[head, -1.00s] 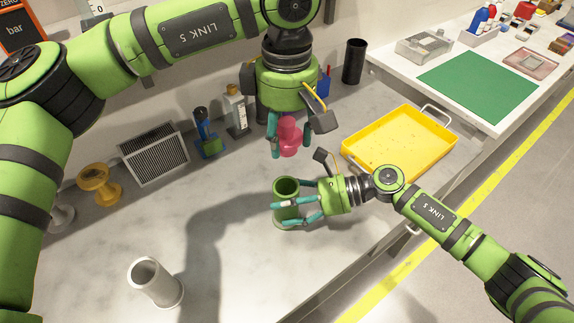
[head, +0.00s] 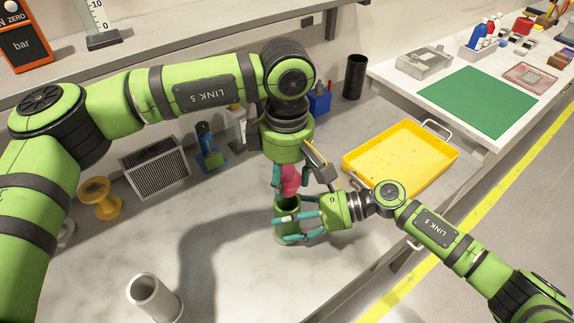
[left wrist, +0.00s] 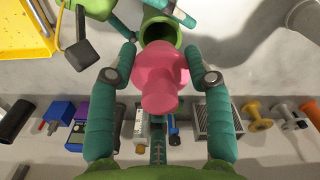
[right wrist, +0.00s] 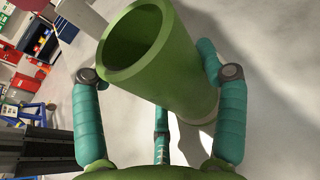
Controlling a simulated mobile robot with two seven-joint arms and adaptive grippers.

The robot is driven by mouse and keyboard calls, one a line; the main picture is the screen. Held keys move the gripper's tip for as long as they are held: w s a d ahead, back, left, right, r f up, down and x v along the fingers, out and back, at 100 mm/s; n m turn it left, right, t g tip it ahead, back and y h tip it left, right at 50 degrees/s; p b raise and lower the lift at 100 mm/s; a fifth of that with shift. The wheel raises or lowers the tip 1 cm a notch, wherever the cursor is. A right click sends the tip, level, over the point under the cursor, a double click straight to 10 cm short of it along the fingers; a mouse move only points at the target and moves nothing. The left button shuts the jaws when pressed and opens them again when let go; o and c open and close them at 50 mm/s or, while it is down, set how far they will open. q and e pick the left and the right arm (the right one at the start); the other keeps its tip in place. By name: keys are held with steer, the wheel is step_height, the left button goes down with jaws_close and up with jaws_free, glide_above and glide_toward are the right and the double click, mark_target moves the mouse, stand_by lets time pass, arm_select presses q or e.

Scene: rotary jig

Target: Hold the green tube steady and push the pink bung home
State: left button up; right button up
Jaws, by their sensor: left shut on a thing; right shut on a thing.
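The green tube (head: 287,235) stands upright on the grey bench in the head view, and its open mouth shows in the right wrist view (right wrist: 140,42). My right gripper (head: 281,227) is shut on the tube's side, coming from the right. The pink bung (head: 291,180) is in my left gripper (head: 289,194), which is shut on it and points down. In the left wrist view the bung (left wrist: 160,80) partly covers the tube's mouth (left wrist: 160,32). The bung is just above the mouth; the right wrist view shows the mouth empty.
A white-grey cylinder (head: 153,298) stands at the front left. A yellow tray (head: 402,157) lies to the right. A yellow spool (head: 100,198), a finned grey block (head: 154,164) and bottles line the back. The bench's middle left is clear.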

mark_target(287, 167)
arm_select(q)
steer(key=shift+f, duration=1.15)
steer(key=shift+f, duration=1.45)
stand_by(0.5)
steer(key=o, duration=1.3)
steer(key=shift+c, duration=0.2)
step_height(287, 167, up, 12)
